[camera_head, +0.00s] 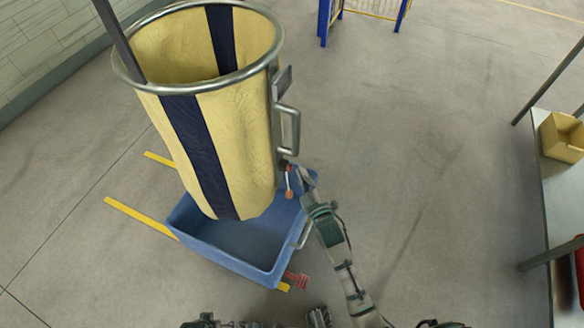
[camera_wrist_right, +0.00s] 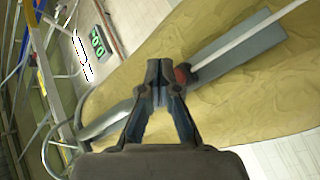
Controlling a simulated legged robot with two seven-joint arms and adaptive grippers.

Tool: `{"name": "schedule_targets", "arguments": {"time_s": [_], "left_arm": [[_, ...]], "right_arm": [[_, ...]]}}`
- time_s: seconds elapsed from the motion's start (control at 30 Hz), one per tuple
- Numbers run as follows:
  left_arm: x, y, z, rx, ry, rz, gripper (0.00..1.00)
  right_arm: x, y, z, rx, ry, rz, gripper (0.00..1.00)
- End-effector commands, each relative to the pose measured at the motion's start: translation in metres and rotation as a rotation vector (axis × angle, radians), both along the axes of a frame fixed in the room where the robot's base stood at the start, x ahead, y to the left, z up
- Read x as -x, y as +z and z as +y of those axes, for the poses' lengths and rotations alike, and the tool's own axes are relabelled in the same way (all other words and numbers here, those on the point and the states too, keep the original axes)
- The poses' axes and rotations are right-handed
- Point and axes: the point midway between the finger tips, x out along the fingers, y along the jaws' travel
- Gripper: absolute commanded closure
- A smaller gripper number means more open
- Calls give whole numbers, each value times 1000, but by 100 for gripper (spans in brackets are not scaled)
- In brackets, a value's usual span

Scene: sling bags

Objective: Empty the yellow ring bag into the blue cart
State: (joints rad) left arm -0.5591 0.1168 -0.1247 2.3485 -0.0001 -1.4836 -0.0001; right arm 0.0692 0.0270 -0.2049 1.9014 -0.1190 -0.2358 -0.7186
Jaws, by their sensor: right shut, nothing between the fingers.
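The yellow bag (camera_head: 235,130) with dark blue stripes hangs from a round metal ring (camera_head: 262,70). Its lower end is over the blue cart (camera_head: 262,262) and hides part of the cart's inside. A metal handle (camera_head: 291,128) is on the bag's right side. A small red piece (camera_head: 290,194) shows just below it; a red piece (camera_wrist_right: 184,74) also sits beside the fingertips in the right wrist view. My right gripper (camera_head: 303,176) is shut and empty, close to the bag's lower right side. Its fingers (camera_wrist_right: 160,84) show against the yellow cloth (camera_wrist_right: 230,105). My left gripper is not in view.
Yellow floor marks (camera_head: 140,217) lie left of the cart. A table (camera_head: 563,210) with a tan box (camera_head: 562,137) stands at the right edge. A blue-legged frame (camera_head: 324,20) stands at the back. The floor between the cart and table is clear apart from my arm.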

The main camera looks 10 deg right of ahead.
Motion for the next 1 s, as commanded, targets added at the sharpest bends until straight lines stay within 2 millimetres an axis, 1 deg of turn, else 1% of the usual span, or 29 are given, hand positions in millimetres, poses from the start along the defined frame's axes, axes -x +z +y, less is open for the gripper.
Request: {"name": "schedule_targets", "arguments": {"time_s": [0.63,0.9,1.0], "left_arm": [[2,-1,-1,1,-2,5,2],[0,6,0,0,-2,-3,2],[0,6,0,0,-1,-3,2]], "right_arm": [[0,0,0,0,0,0,100],[-4,3,6,-1,0,0,100],[-4,2,7,-1,0,0,100]]}}
